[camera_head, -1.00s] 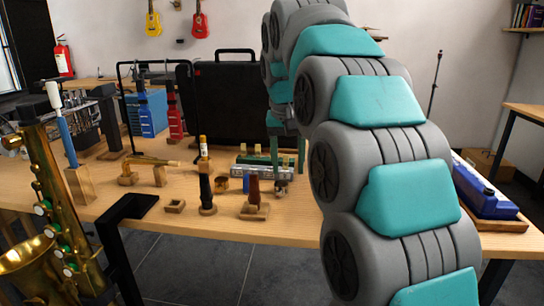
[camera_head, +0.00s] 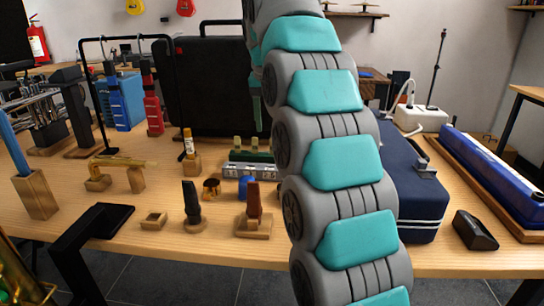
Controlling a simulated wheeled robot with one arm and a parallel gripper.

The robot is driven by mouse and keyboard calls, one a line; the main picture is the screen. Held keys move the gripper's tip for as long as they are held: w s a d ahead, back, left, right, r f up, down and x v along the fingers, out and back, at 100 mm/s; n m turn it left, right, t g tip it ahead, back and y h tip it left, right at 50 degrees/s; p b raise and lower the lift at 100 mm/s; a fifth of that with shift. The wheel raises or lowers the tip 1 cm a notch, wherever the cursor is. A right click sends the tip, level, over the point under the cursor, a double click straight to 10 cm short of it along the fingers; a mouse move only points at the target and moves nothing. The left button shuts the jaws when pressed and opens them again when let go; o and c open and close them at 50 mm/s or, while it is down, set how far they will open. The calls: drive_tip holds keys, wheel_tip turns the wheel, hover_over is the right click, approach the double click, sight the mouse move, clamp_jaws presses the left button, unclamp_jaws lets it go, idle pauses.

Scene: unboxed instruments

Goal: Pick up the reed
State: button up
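A reddish-brown, upright, tapered piece (camera_head: 254,202), which may be the reed, stands in a small wooden holder (camera_head: 258,227) near the table's front edge, just left of my arm. It is too small for me to be sure what it is. A dark mouthpiece-like piece (camera_head: 192,200) stands upright on a wooden base to its left. My segmented grey and teal arm fills the middle of the view. My gripper does not show now; the arm hides the area behind it.
The wooden table (camera_head: 130,240) carries a small empty square holder (camera_head: 154,220), a black bracket (camera_head: 95,220), a brass piece on wooden blocks (camera_head: 120,165) and a green-and-silver harmonica-like object (camera_head: 248,165). A navy case (camera_head: 415,190) and black wedge (camera_head: 474,231) lie right of my arm.

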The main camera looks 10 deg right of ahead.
sight(273, 151)
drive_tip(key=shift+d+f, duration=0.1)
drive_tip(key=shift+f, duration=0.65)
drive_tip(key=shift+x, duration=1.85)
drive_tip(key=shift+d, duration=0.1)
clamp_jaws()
